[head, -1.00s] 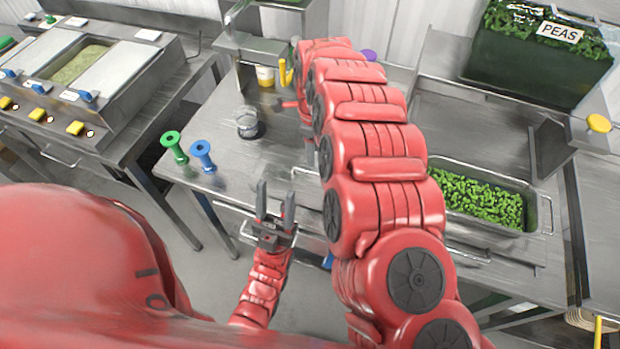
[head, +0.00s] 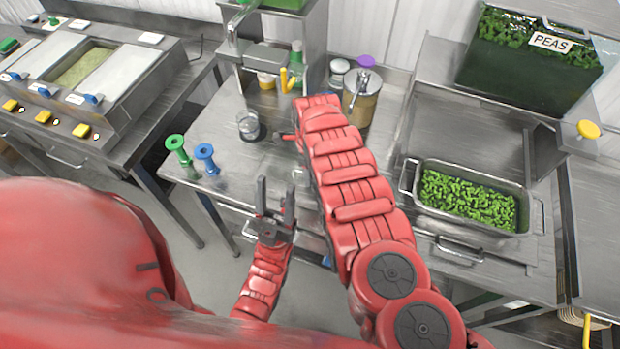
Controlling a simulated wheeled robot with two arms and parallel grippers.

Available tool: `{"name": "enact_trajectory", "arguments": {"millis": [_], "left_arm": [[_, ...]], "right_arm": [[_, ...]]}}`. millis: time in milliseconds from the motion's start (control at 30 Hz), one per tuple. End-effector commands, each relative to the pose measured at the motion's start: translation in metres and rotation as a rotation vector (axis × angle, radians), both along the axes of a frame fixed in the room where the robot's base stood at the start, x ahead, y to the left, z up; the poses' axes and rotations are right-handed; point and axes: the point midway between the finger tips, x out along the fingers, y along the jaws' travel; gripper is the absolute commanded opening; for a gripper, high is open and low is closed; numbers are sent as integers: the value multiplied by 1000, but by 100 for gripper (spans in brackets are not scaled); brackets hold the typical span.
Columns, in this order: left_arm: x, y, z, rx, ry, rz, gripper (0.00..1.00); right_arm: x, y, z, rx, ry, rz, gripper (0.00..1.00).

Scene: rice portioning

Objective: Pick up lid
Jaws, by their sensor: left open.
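My left gripper (head: 274,205) is open and empty, in front of the steel table's front edge. My right arm reaches across the table; its gripper is hidden behind its own links. A metal pot (head: 361,100) with a metal top and a thin handle stands at the back of the table, just beyond the end of my right arm. I cannot tell whether that top is the lid. Flat metal covers (head: 128,70) lie on the warmer at left, on both sides of an open rice well (head: 82,68). Neither gripper is seen touching a lid.
A green spool-shaped piece (head: 179,150) and a blue one (head: 206,155) stand near the table's left edge. A clear cup (head: 249,124) stands between them and my right arm. A white-topped jar (head: 339,68) is at the back. A steel pan (head: 524,233) of peas is at right.

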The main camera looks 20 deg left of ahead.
Motion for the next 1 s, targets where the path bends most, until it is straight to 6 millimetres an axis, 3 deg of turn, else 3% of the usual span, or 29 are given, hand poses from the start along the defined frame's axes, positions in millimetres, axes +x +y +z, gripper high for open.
{"name": "enact_trajectory", "arguments": {"millis": [367,633,1000], "left_arm": [[0,0,0,0,0,0,50],[0,0,0,0,0,0,50],[0,0,0,0,0,0,50]], "right_arm": [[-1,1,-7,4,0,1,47],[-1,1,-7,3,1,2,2],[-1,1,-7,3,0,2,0]]}}
